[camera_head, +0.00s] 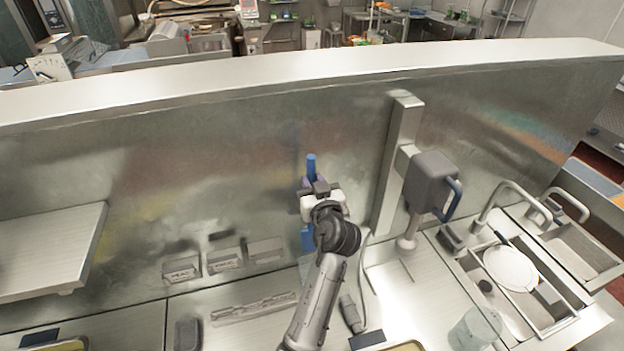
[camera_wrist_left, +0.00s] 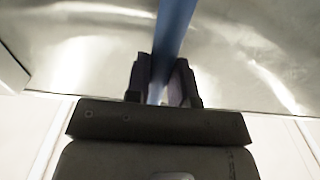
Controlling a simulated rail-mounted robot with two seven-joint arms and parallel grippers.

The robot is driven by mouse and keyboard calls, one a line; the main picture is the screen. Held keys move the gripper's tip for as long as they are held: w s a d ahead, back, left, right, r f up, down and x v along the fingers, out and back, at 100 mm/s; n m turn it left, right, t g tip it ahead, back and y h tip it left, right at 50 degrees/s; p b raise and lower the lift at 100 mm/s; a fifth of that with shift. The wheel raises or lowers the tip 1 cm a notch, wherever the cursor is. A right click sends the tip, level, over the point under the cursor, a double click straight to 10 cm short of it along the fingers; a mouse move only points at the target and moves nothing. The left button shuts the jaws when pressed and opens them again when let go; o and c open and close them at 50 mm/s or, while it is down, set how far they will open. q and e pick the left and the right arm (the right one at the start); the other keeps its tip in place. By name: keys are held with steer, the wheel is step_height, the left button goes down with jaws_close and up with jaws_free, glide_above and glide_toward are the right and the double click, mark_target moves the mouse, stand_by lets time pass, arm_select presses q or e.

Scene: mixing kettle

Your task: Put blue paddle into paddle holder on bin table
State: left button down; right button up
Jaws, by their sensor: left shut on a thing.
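The blue paddle (camera_head: 311,163) is upright in front of the metal back wall, its handle rising above my left gripper and its blue lower part (camera_head: 307,238) below. My left gripper (camera_head: 318,190) is shut on the paddle's handle. In the left wrist view the blue shaft (camera_wrist_left: 172,35) runs up between the fingers (camera_wrist_left: 163,88). A long notched metal strip (camera_head: 255,307) lies on the table to the left of my forearm; I cannot tell whether it is the paddle holder. My right gripper is not in view.
Small labelled boxes (camera_head: 224,262) line the foot of the wall. A grey mixer unit (camera_head: 434,180) on a post stands right of my gripper, near a sink (camera_head: 515,290) and a clear container (camera_head: 474,330). A metal shelf (camera_head: 50,250) juts out at left.

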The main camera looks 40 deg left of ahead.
arm_select(q)
step_height(320, 180, down, 4)
steer(key=shift+f+b, duration=0.15)
steer(key=shift+b, duration=0.75)
steer(key=shift+f, duration=0.1)
steer(key=shift+f+b, duration=0.2)
steer(key=shift+b, duration=0.4)
steer(key=shift+b, duration=0.4)
steer(key=shift+f, duration=0.15)
